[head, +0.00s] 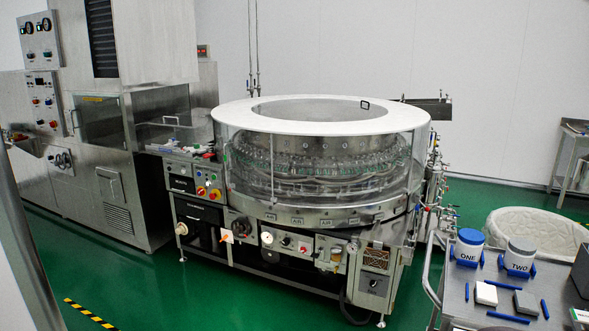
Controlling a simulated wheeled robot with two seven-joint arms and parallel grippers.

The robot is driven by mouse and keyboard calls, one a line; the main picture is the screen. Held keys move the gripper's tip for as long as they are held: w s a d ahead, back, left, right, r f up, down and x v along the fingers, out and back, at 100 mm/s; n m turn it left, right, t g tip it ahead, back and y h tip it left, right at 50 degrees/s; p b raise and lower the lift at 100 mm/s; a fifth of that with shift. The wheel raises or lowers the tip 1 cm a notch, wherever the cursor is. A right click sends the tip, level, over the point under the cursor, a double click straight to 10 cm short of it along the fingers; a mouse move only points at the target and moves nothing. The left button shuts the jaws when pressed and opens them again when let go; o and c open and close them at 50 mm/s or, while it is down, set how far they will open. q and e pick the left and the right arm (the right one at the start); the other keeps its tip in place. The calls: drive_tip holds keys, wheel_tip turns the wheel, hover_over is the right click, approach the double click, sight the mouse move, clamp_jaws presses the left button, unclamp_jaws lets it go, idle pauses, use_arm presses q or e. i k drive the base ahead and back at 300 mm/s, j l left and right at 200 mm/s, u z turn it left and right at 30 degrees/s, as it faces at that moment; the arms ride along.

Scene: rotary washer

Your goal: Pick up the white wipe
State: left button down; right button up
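A small white square (486,293), which looks like the white wipe, lies on the grey cart top (462,306) at the lower right of the head view. A similar grey square (526,304) lies just to its right. Short blue bars stand or lie around both squares. Nothing covers the white square. Neither of my grippers shows in this view.
A dark box (580,268) is at the right edge. A round washer (320,165) stands left of the cart.

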sight(485, 293)
drive_tip(key=l+z, duration=0.1)
drive_tip(key=z, duration=1.3)
